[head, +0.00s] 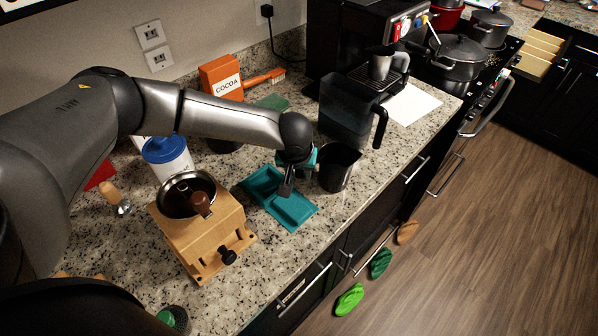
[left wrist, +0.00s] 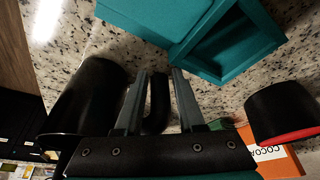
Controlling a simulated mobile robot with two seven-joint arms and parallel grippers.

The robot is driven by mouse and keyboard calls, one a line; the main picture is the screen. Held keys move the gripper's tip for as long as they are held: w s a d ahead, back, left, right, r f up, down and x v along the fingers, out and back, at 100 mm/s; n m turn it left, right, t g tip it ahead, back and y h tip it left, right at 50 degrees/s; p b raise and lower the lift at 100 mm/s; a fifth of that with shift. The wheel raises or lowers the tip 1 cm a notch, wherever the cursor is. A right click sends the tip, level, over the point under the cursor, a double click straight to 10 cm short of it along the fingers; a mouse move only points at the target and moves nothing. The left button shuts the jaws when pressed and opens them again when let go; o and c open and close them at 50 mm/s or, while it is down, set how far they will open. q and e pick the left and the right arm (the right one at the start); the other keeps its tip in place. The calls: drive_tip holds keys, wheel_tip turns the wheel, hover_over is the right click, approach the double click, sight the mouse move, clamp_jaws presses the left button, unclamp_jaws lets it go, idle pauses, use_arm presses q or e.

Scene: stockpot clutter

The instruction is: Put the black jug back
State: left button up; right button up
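The black jug (head: 338,167) stands upright on the granite counter, right of the teal tray (head: 306,212). In the left wrist view the jug (left wrist: 88,95) is at the left, and its handle (left wrist: 157,100) shows between my fingers. My left gripper (head: 288,186) is just left of the jug, over the tray. In the left wrist view, my left gripper (left wrist: 158,98) has its fingers apart on either side of the handle, with a gap visible at least on the right. The handle is mostly hidden by the gripper in the head view. My right gripper is out of view.
A large dark clear pitcher (head: 347,108) stands just behind the jug. A wooden coffee grinder (head: 205,235) is left of the tray. A cocoa box (head: 221,77), a blue-lidded tub (head: 167,158) and a coffee machine (head: 345,45) stand further back. The counter's front edge is close.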

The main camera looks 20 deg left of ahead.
use_arm(q)
drive_tip(key=shift+r, duration=0.5)
drive_tip(key=v, duration=1.1)
drive_tip(key=shift+s+r, duration=0.15)
